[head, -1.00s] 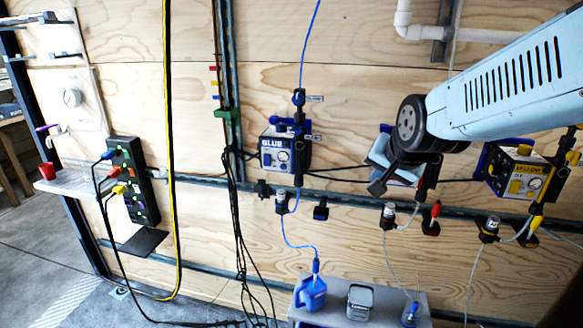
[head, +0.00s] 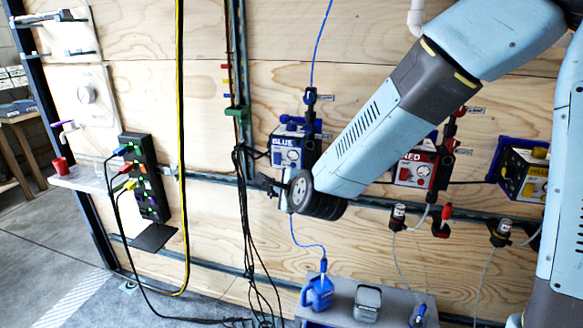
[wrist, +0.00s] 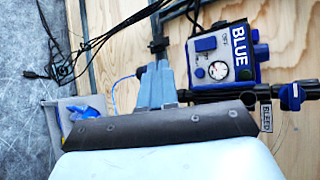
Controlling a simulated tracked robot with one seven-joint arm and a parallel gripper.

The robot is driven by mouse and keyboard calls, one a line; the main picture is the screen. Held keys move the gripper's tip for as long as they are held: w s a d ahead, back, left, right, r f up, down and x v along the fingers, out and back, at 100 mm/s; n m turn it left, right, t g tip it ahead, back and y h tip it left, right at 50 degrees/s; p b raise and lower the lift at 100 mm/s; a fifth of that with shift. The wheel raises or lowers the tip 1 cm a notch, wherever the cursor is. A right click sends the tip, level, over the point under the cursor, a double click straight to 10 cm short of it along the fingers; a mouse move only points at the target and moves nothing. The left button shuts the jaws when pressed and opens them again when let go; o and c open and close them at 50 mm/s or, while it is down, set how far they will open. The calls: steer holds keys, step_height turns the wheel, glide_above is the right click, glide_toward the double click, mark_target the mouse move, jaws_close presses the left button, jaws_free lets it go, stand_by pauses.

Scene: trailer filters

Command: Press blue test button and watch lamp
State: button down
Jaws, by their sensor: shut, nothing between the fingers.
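The blue unit (head: 287,152), a box marked BLUE, is mounted on the wooden wall. It shows sideways and close in the wrist view (wrist: 228,62). Its face has a raised blue button (wrist: 206,44), a round white dial (wrist: 218,70) and a small dark knob (wrist: 199,73). I cannot make out a lit lamp. My gripper (wrist: 156,66) is shut and empty, left of the box in the wrist view and apart from the button. In the head view my wrist joint hides most of the gripper, just below the blue unit.
A red unit (head: 412,170) and a yellow unit (head: 524,172) hang to the right along the wall. Black cables (head: 243,205) hang left of the blue unit. A grey shelf (head: 340,288) below bears a blue jug (head: 318,292). A black power strip (head: 146,180) is at left.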

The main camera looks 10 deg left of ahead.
steer(key=shift+w, duration=0.15)
steer(key=w, duration=0.8)
steer(key=shift+w+d, duration=0.3)
steer(key=shift+w+d, duration=0.1)
steer(key=shift+w, duration=0.65)
stand_by(2.9)
steer(key=shift+s, duration=0.8)
steer(key=shift+s, duration=0.1)
steer(key=shift+s+a, duration=0.15)
steer(key=shift+s, duration=1.05)
steer(key=shift+s+a, duration=0.15)
steer(key=shift+s, duration=1.05)
steer(key=shift+d+r, duration=0.1)
